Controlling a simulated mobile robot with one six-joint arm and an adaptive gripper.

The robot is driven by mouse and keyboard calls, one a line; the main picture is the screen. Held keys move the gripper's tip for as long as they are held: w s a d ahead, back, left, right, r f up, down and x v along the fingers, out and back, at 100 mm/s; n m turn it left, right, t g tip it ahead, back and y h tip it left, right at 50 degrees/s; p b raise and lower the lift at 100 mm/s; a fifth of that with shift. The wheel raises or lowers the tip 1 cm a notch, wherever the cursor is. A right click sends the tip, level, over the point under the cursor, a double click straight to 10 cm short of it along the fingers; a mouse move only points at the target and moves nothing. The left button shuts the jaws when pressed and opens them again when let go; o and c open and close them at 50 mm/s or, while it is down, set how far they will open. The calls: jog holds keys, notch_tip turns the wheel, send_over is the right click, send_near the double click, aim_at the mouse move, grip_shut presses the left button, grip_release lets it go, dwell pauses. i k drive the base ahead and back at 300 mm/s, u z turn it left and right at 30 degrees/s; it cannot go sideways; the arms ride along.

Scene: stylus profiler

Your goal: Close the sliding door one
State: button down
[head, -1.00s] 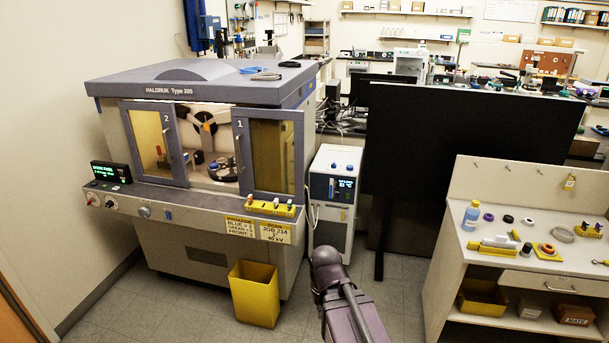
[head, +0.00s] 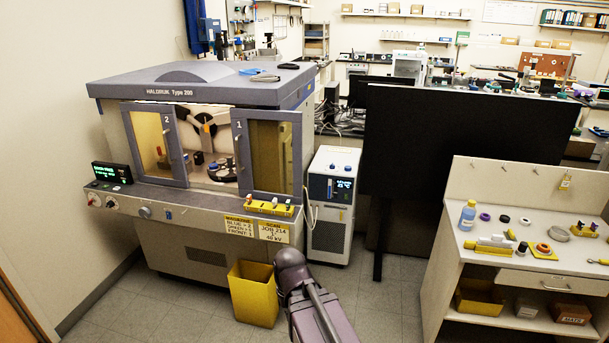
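The cabinet machine (head: 190,88) labelled HALDRUK Type 200 stands at the left in the head view. Its sliding door one (head: 272,155), marked 1, is a framed yellowish pane at the right of the front. Sliding door two (head: 157,147), marked 2, is at the left. A gap between the doors shows the lit interior with a dark round stage (head: 222,171). Each door has a vertical handle on the edge beside the gap. My arm rises from the bottom of the picture, below and right of the door and apart from it. My gripper is not seen.
A yellow bin (head: 253,296) stands on the floor before the machine. A white chiller unit (head: 331,205) stands right of it. A large black panel (head: 455,180) and a bench (head: 535,268) with small parts are further right. A yellow strip with knobs (head: 267,207) lies on the ledge below door one.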

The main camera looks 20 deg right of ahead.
aim_at(240, 116)
jog(key=z, duration=0.05)
jog(key=i, duration=1)
jog(key=u, duration=0.05)
